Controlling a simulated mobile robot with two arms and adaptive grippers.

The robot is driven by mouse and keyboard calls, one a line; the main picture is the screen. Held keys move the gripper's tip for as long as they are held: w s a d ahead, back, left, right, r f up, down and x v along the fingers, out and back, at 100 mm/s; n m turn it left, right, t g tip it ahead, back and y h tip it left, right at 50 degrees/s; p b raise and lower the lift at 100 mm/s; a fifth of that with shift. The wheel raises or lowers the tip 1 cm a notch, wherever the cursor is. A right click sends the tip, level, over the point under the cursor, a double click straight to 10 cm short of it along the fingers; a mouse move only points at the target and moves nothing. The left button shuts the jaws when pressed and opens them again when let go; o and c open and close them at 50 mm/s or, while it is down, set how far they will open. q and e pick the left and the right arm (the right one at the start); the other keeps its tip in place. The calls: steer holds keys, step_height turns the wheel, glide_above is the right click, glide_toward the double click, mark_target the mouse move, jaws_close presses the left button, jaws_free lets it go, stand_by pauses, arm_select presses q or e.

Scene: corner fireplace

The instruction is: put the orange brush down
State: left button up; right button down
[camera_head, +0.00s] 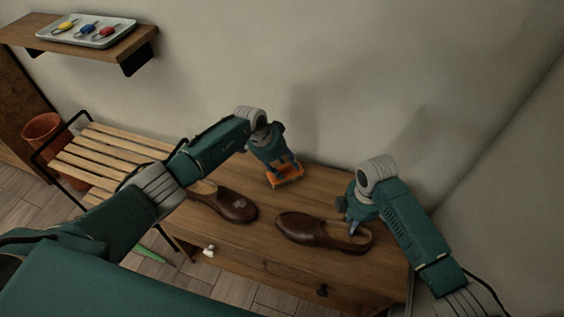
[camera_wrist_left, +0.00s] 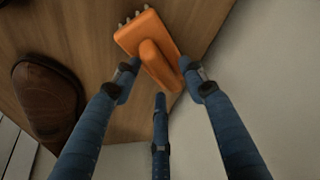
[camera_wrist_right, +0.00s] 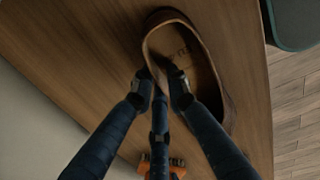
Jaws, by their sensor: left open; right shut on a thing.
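The orange brush (camera_head: 288,179) is at the cabinet top (camera_head: 262,204), behind the two brown shoes. In the left wrist view the brush (camera_wrist_left: 133,36) shows its orange back and raised grip, with pale bristle tips along one edge. My left gripper (camera_head: 280,163) is open, its fingers around the brush's grip. I cannot tell whether they touch it. My right gripper (camera_head: 353,226) is shut on the rim of the right brown shoe (camera_head: 305,231). That shoe (camera_wrist_right: 213,75) also shows in the right wrist view, resting on the wood or very close to it.
The left brown shoe (camera_head: 235,207) stands beside the held one. A slatted wooden rack (camera_head: 105,150) and terracotta pot (camera_head: 42,126) are at left. A wall shelf (camera_head: 130,42) carries a tray (camera_head: 70,38) with coloured items. The cabinet's back strip by the wall is partly clear.

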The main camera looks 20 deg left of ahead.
arm_select(q)
steer(key=v, duration=1.2)
steer(key=shift+a, duration=0.1)
stand_by(0.4)
arm_select(e)
steer(key=c, duration=1.6)
jaws_free()
steer(key=shift+c, duration=0.2)
steer(key=shift+o, duration=0.5)
steer(key=o, duration=0.5)
steer(key=shift+c, duration=0.2)
steer(key=shift+r, duration=0.1)
step_height(320, 180, up, 12)
steer(key=shift+s, duration=0.15)
